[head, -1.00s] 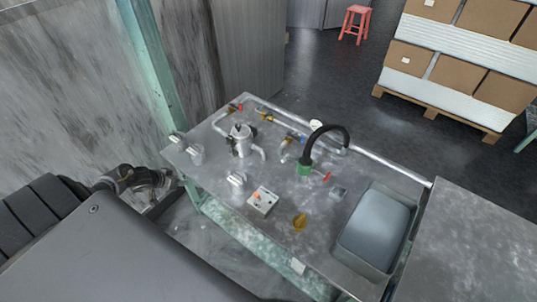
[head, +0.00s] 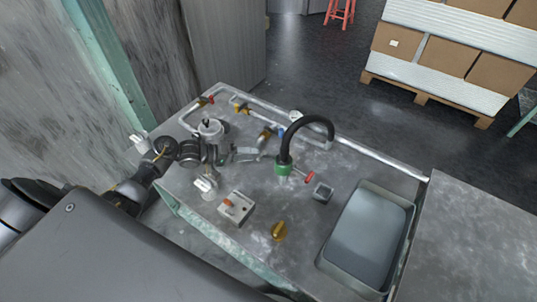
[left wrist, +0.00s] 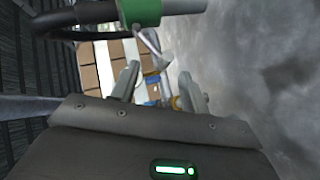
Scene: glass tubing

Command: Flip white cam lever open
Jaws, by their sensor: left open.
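A small white lever-like fitting (head: 205,184) stands near the table's front left edge, just below my left gripper. I cannot tell for sure which one is the cam lever. My left gripper (head: 250,154) reaches over the left part of the table, its fingers pointing right toward the black hose with the green collar (head: 284,168). In the left wrist view the gripper (left wrist: 160,82) is open, with no object clearly held between its fingers. The green collar (left wrist: 139,12) crosses the top there. My right gripper is not seen.
A metal canister (head: 210,128) stands behind my left wrist. Pipes with valves run along the back edge.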

